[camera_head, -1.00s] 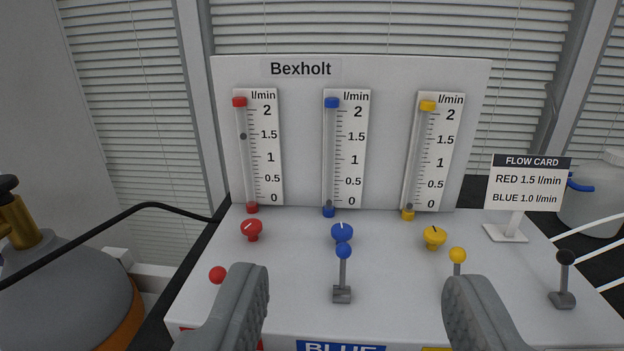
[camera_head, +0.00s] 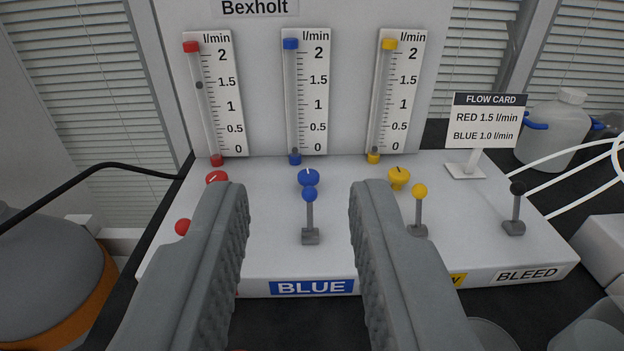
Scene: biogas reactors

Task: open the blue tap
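The blue tap has a blue-balled lever (camera_head: 310,213), standing upright on a grey base above the BLUE label (camera_head: 312,287). Just behind it is a round blue knob (camera_head: 309,178) with a white mark pointing roughly up. My gripper (camera_head: 298,190) is open and empty. In the picture its fingers lie left and right of the blue lever, with clear gaps on both sides; I cannot tell their exact depth. The blue flow tube (camera_head: 292,100) has its dark float at the bottom, near 0.
A red knob (camera_head: 217,178) and red-balled lever (camera_head: 183,227) are at left, the latter partly hidden by my finger. A yellow knob (camera_head: 399,178), yellow-balled lever (camera_head: 419,205) and black-balled lever (camera_head: 516,205) are at right. The flow card (camera_head: 487,121) reads BLUE 1.0 l/min.

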